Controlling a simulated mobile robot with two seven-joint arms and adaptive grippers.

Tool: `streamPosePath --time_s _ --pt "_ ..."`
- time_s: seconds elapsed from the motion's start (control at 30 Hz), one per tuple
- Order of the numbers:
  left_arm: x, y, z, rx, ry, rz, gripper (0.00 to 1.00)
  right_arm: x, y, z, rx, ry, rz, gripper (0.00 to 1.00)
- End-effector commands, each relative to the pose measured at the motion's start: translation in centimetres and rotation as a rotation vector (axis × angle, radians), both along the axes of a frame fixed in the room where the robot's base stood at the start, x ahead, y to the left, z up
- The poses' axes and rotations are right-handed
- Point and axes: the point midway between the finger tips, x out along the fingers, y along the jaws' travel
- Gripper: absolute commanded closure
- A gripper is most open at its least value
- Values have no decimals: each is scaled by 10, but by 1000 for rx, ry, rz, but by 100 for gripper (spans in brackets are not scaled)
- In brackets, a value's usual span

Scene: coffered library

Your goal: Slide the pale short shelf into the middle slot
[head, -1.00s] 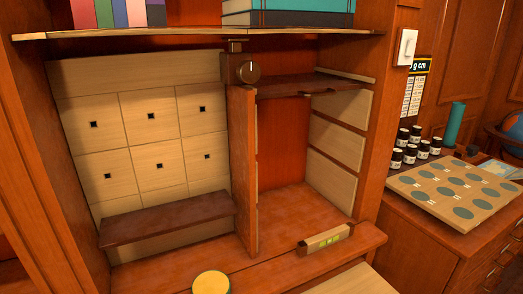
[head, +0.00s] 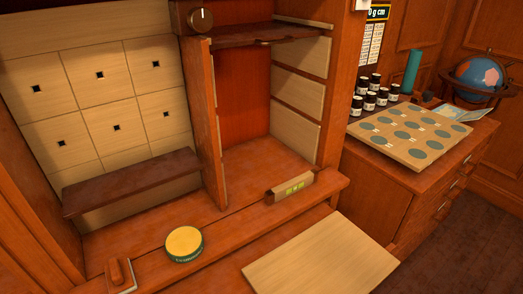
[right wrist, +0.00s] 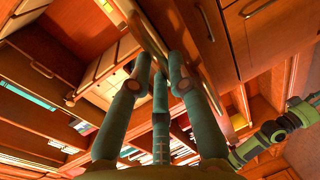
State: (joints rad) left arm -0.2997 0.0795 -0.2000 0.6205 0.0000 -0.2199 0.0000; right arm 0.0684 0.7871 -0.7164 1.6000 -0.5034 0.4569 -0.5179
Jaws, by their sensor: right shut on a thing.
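The pale short shelf (head: 320,258) is a flat light-wood board at the bottom of the head view, in front of the cabinet ledge and outside the bay. In the right wrist view, my right gripper (right wrist: 158,75) has its teal fingers closed around a narrow board edge (right wrist: 150,38). The fingers are out of the head view. The right bay (head: 245,95) has pale side strips (head: 297,95) with narrow gaps between them as slots. The middle slot lies below the dark upper shelf (head: 255,34) and looks empty. My left gripper is not in view.
A divider (head: 204,125) bounds the bay on the left. A small label block (head: 290,188) stands on the ledge at its front. Bottles (head: 370,95) and a disc board (head: 408,135) stand on the right cabinet.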

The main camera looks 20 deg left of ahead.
Motion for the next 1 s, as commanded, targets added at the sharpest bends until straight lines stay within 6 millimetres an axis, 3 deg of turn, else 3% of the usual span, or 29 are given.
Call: streamPosePath --time_s 0.6,0.97,1.0 --pt "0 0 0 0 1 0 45 -25 -39 0 0 1 -1 100" --pt "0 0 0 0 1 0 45 -28 -42 1 2 -1 0 100" --pt "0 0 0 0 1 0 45 -28 -42 1 2 -1 0 65"
